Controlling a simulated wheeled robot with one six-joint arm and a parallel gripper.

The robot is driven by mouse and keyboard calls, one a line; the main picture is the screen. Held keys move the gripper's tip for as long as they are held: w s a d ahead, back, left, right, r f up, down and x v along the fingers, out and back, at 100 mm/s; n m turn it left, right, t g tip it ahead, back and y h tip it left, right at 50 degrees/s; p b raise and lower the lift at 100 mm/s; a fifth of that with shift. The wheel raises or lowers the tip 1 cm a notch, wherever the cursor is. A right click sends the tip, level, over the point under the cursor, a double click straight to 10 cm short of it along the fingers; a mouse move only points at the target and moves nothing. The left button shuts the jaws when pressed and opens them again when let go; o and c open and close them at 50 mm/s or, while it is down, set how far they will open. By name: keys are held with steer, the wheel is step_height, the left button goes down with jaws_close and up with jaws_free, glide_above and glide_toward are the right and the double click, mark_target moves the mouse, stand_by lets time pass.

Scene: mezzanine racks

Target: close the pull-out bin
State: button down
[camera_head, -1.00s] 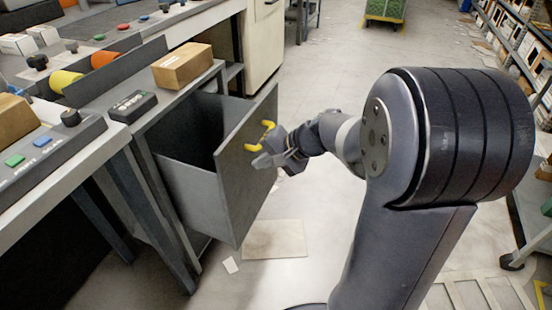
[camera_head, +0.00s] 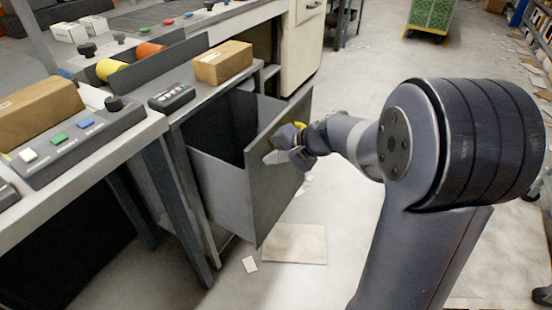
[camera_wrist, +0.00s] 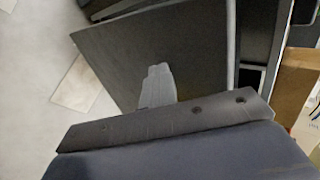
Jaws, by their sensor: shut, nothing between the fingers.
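The pull-out bin (camera_head: 218,186) is a grey open-topped box that stands out from under the workbench, so its dark inside shows. Its flat front panel (camera_head: 268,190) faces my arm, and in the wrist view the panel (camera_wrist: 195,55) fills the upper middle. My gripper (camera_head: 272,158) is shut and empty, with its fingertips at the upper part of the front panel; I cannot tell whether they touch it. In the wrist view the shut fingers (camera_wrist: 157,85) point at the panel. A yellow handle (camera_head: 300,126) is mostly hidden behind my gripper.
The workbench (camera_head: 120,150) carries cardboard boxes (camera_head: 222,63) and button panels (camera_head: 75,140). A cream cabinet (camera_head: 300,45) stands beyond the bin. A flat tan sheet (camera_head: 295,244) lies on the floor below. A green cart (camera_head: 430,15) is far back; the aisle floor between is mostly clear.

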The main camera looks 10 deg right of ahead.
steer(key=w+a+p, duration=0.5)
steer(key=w+a, duration=0.7)
steer(key=a, duration=0.5)
steer(key=shift+w, duration=0.25)
steer(key=shift+a+r, duration=0.15)
steer(key=shift+r, duration=0.05)
steer(key=shift+f, duration=0.1)
